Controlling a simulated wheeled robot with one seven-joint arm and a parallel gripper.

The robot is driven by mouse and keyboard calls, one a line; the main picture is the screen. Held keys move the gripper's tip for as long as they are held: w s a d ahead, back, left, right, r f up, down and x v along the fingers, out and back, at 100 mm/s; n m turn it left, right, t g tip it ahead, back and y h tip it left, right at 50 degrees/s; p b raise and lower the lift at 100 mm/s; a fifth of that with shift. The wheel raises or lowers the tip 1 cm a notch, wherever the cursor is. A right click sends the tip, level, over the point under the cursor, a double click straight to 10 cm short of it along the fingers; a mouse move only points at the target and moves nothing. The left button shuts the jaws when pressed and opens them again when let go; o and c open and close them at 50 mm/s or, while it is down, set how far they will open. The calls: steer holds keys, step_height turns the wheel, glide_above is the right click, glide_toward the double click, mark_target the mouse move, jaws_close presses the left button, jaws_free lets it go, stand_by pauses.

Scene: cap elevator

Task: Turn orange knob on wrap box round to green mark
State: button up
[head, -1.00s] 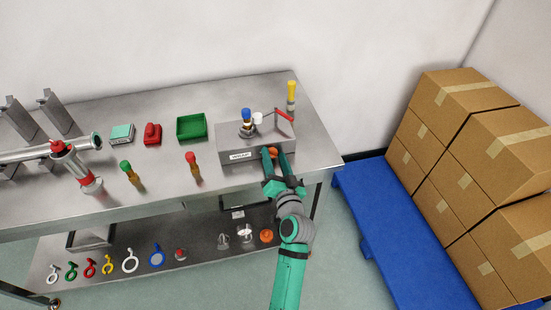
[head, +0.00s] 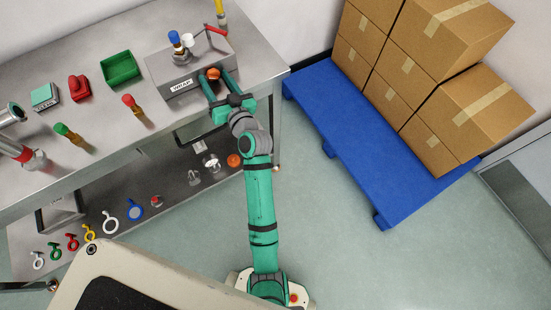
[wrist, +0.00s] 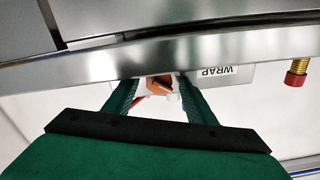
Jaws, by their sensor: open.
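The grey wrap box (head: 190,72) with a WRAP label stands on the metal bench near its right end. Its orange knob (head: 213,73) is on the front face, right of the label. It also shows in the wrist view (wrist: 160,83), with a dark line across its face. My gripper (head: 216,80) is open at the box front, one finger on each side of the knob. In the wrist view the fingers (wrist: 157,84) flank the knob; I cannot tell whether they touch it. I cannot make out a green mark; the fingers partly hide the area around the knob.
On the box stand a blue-topped part (head: 173,37) and a red-handled crank (head: 215,30). A green tray (head: 121,69) and a red-topped bottle (head: 130,103) are to the left. The bench edge and lower shelf (head: 150,185) lie under my gripper. A blue pallet (head: 350,130) holds boxes at right.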

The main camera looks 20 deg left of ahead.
steer(key=n, duration=0.3)
steer(key=shift+w+r+n, duration=0.1)
steer(key=shift+n, duration=0.3)
steer(key=s+d+f+m+t+h, duration=0.1)
steer(key=s+d+f+m+h, duration=0.1)
steer(key=s+d, duration=0.3)
steer(key=s+d+f+m+t+h, duration=0.1)
steer(key=s+d+f, duration=0.4)
steer(key=d, duration=0.6)
steer(key=s+d+f+m+t+h, duration=0.1)
steer(key=s+d+f+m+h, duration=0.2)
steer(key=d, duration=0.6)
steer(key=shift+s+f+m+h, duration=0.2)
steer(key=shift+s+m+h, duration=0.1)
steer(key=shift+s+h, duration=0.8)
steer(key=shift+s, duration=0.1)
